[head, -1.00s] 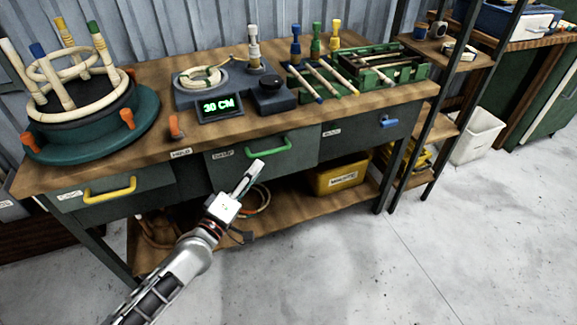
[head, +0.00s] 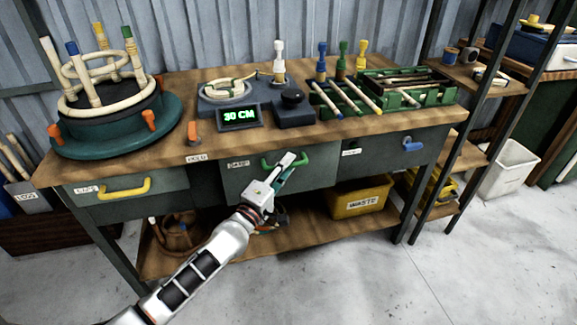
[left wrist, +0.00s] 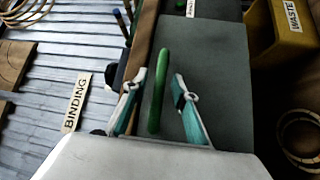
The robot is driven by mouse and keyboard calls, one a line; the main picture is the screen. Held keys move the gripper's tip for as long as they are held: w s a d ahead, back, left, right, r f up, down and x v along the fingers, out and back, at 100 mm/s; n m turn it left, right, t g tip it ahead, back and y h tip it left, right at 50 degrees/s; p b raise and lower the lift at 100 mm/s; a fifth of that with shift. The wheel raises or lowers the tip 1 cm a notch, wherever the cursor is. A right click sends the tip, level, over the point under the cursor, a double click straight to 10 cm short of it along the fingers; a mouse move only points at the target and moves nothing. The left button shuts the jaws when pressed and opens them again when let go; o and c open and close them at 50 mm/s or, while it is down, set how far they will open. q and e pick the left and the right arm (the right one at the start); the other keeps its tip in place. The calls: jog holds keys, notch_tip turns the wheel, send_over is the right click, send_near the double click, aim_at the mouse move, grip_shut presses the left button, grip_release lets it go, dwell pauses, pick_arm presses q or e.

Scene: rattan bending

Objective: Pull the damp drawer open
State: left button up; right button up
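The damp drawer (head: 245,187) is the middle drawer under the bench top, with a label (head: 238,163) and a green handle (head: 304,160). In the left wrist view, the green handle (left wrist: 157,95) lies between the two fingers of my left gripper (left wrist: 160,77). The fingers are apart, with a gap visible on each side of the handle. The grey drawer front (left wrist: 215,65) is behind. My right gripper is not in view.
A drawer with a yellow handle (head: 124,188) is at the left and one with a blue handle (head: 412,145) at the right. A yellow waste bin (head: 360,202) stands on the lower shelf (head: 315,226). The bench top (head: 200,148) overhangs the drawers. Open floor lies in front.

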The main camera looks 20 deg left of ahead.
pick_arm(q)
jog(key=shift+w, duration=0.35)
grip_shut()
jog(key=shift+d+r, duration=0.1)
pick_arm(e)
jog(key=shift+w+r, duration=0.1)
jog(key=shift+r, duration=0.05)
